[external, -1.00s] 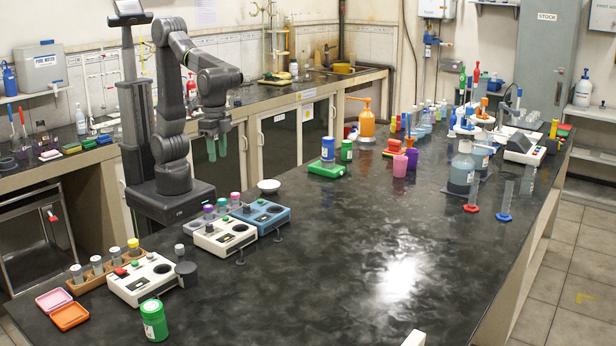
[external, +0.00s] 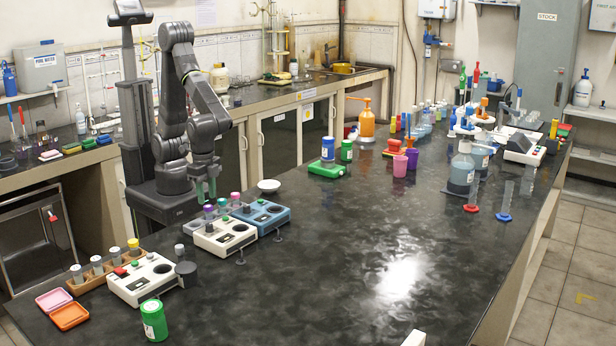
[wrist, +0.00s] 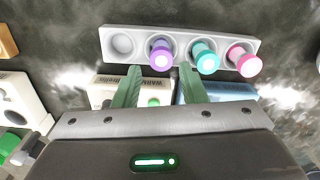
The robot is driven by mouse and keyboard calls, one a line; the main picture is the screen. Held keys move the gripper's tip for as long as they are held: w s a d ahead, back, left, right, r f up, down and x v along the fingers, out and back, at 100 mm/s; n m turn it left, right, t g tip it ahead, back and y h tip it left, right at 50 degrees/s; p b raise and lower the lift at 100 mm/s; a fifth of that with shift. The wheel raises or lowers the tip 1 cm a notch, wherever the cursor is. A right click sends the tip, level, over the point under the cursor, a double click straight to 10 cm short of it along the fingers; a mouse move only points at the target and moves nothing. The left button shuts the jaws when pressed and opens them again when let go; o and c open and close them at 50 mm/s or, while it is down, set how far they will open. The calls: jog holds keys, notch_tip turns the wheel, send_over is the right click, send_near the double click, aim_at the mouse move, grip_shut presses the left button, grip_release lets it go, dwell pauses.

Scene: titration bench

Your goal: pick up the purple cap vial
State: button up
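The purple cap vial (external: 208,209) stands in a pale rack (wrist: 121,30) on the bench, and its cap shows in the wrist view (wrist: 160,56). My gripper (wrist: 159,72) is open, with its two green fingers apart and nothing between them. In the wrist view, the purple cap lies just beyond the fingertips, lined up with the gap between them. In the external view, my gripper (external: 205,190) points down above the rack, close to the purple cap. I cannot tell the exact height gap.
A teal cap vial (wrist: 205,60) and a pink cap vial (wrist: 244,60) share the rack, right of the purple one. The rack's leftmost slot is empty. A white device (external: 220,236) and a blue device (external: 272,213) stand close beside the rack.

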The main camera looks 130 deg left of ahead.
aim_at(208, 206)
jog(key=shift+s+f+p, duration=0.1)
jog(key=shift+f+p, duration=0.25)
jog(key=shift+f, duration=2.3)
jog(key=c, duration=0.8)
